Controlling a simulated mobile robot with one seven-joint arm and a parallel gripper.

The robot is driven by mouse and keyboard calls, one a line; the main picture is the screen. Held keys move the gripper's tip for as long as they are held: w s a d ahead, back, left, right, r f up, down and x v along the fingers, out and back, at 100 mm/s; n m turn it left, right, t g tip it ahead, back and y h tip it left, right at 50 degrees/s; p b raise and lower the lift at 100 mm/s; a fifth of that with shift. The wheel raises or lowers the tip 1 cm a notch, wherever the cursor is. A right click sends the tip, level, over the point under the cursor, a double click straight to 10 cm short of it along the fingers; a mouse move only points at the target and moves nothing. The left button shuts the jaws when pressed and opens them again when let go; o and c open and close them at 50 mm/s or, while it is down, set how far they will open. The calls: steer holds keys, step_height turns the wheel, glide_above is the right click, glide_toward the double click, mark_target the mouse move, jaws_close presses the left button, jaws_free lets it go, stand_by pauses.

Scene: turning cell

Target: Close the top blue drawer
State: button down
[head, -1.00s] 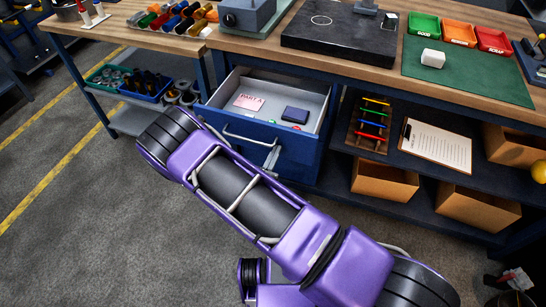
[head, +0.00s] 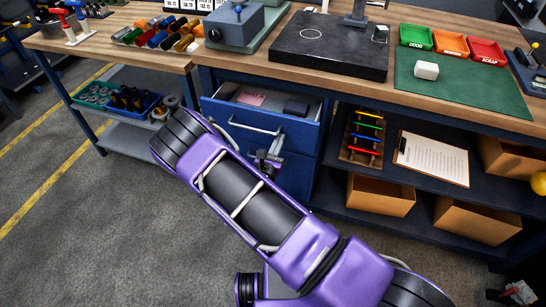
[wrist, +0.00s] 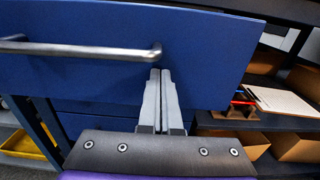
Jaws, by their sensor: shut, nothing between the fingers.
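The top blue drawer (head: 298,132) is partly open under the workbench, its grey inside showing with a pink card and a dark box in it. Its blue front (wrist: 215,70) fills much of the wrist view, with a metal bar handle (wrist: 85,49) across it. My gripper (wrist: 161,74) is shut and empty. Its fingertips are at the drawer front, just below the right end of the handle; whether they touch it I cannot tell.
Lower blue drawers sit below the top one. To the right are shelves with a colored rack (head: 365,137), a clipboard (head: 432,158) and open cardboard boxes (head: 381,194). The benchtop (head: 300,84) above holds a dark plate and bins. The floor at left is clear.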

steer(key=b+x, duration=0.2)
steer(key=x, duration=0.9)
steer(key=shift+f, duration=0.1)
steer(key=shift+w+b, duration=0.15)
steer(key=shift+b, duration=0.15)
steer(key=shift+w+r, duration=0.15)
steer(key=shift+r, duration=0.1)
steer(key=shift+d+r, duration=0.1)
